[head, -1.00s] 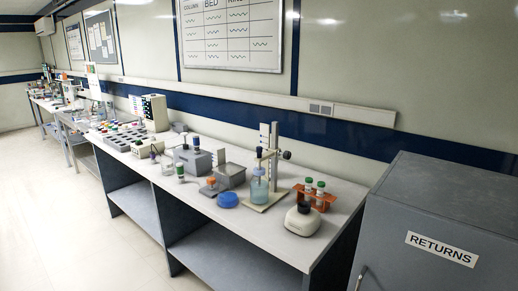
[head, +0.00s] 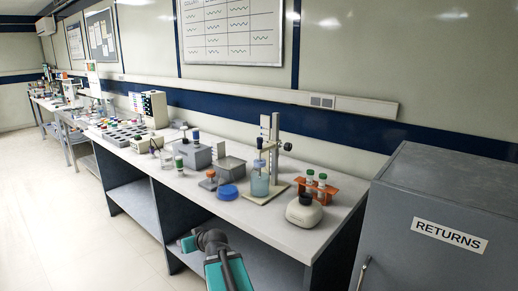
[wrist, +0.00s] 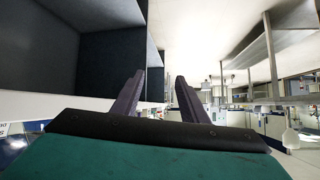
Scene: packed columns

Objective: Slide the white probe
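A stand with an upright column (head: 275,150) is on the bench in the head view. It holds a slim pale piece with a dark blue top (head: 260,144) above a beaker of blue liquid (head: 260,182). This may be the white probe; it is too small to tell for sure. My gripper (wrist: 160,80) shows in the wrist view with its two dark fingers apart and nothing between them. In the head view my teal and grey arm is low, in front of the bench and below its top, well apart from the stand.
An orange rack (head: 318,190) holds green-capped tubes. A grey returns cabinet (head: 440,225) stands at right. The floor at left is clear.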

